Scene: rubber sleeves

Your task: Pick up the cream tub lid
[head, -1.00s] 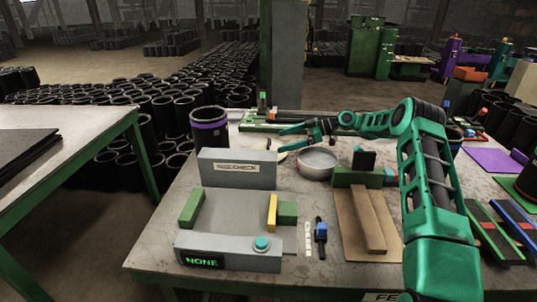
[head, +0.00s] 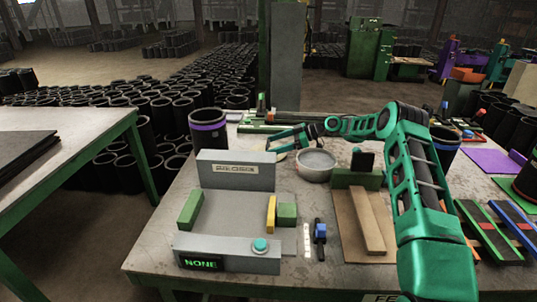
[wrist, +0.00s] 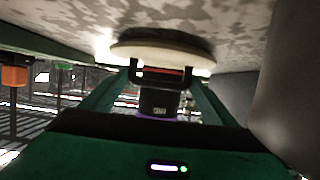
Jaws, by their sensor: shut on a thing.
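The cream tub lid (head: 280,155) is a pale, flat disc at the back of the table, left of the round metal tub (head: 316,166). In the wrist view the lid (wrist: 162,53) is seen edge-on in front of the jaws, close to the mottled tabletop. My gripper (head: 272,145) is at the lid, and in the wrist view its fingertips (wrist: 160,73) are shut on the lid's near edge. Part of the lid is hidden in the head view. I cannot tell whether it is clear of the table.
A black sleeve with a purple band (head: 208,128) stands to the left of my gripper. A grey box with a sign (head: 236,171) stands in front. A green block stand (head: 357,179) is right of the tub. Several tools and strips lie at the right.

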